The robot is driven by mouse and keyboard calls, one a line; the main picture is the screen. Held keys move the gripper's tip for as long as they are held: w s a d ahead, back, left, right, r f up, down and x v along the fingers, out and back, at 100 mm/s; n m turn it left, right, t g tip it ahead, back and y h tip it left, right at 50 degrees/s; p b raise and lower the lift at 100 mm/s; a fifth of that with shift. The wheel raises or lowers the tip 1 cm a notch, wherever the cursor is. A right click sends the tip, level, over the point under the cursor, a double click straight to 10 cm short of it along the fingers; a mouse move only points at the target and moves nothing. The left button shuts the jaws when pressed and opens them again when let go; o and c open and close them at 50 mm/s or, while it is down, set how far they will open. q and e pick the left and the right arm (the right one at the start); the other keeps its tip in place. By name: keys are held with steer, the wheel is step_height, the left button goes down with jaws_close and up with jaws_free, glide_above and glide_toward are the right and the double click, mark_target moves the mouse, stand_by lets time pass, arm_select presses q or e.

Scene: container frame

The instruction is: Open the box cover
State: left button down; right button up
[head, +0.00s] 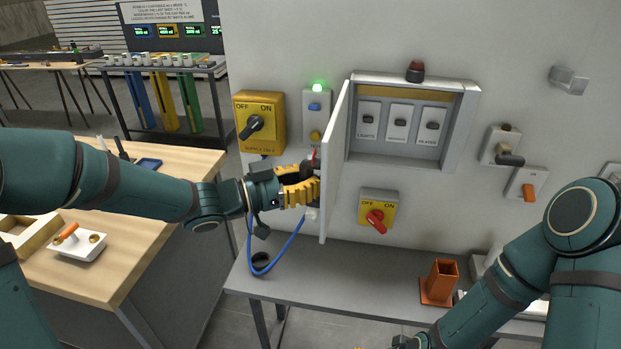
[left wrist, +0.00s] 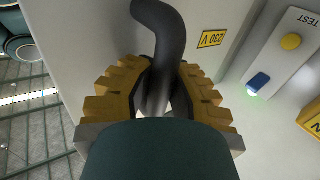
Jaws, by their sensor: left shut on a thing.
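The grey wall box (head: 464,132) has its cover (head: 335,165) swung out on its left side, roughly square to the wall. Several labelled switches show inside it. My left gripper (head: 314,186) is at the outer face of the cover, near its lower free edge. In the left wrist view its yellow fingers (left wrist: 158,88) are closed around a curved dark grey handle (left wrist: 162,30) on the cover. My right gripper (head: 402,342) is mostly cut off at the bottom edge.
A yellow OFF/ON switch (head: 259,122) and a test panel (head: 315,112) with a lit green lamp are left of the cover. A red-knob switch (head: 378,210) is below the box. An orange holder (head: 440,282) stands on the grey shelf (head: 350,275).

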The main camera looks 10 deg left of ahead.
arm_select(q)
steer(key=c, duration=0.9)
jaws_free()
steer(key=shift+s+a+f, duration=0.1)
steer(key=shift+s, duration=0.1)
steer(key=shift+c, duration=0.2)
steer(key=shift+o, duration=0.4)
steer(key=shift+s+a, duration=0.1)
steer(key=v, duration=1.2)
